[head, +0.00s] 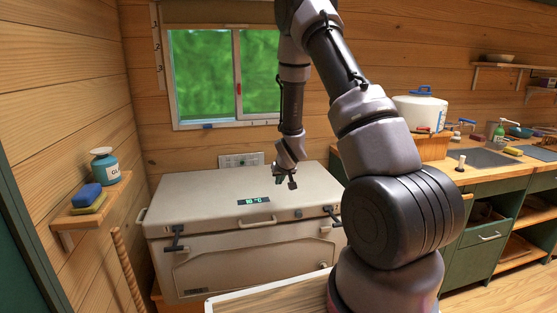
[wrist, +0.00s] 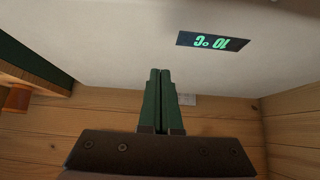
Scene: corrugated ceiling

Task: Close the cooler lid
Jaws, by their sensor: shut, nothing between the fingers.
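The cooler (head: 240,262) is a large cream chest by the back wall, below the window. Its lid (head: 190,203) appears to lie down flat over the body; I cannot tell whether a thin gap remains at the seam. A small green-lit display (head: 254,200) is on the lid and also shows upside down in the wrist view (wrist: 212,41). Dark latches (head: 175,240) show at the front. My gripper (head: 291,182) is over the right part of the lid, with its fingers together (wrist: 160,75) and empty. I cannot tell whether they touch the lid.
A wall shelf (head: 92,205) at left holds a blue-green bottle (head: 105,167) and sponges. A counter (head: 475,172) at right carries a white drinks cooler (head: 419,110) and small items. A pale-rimmed wooden surface (head: 270,299) is in front of the cooler.

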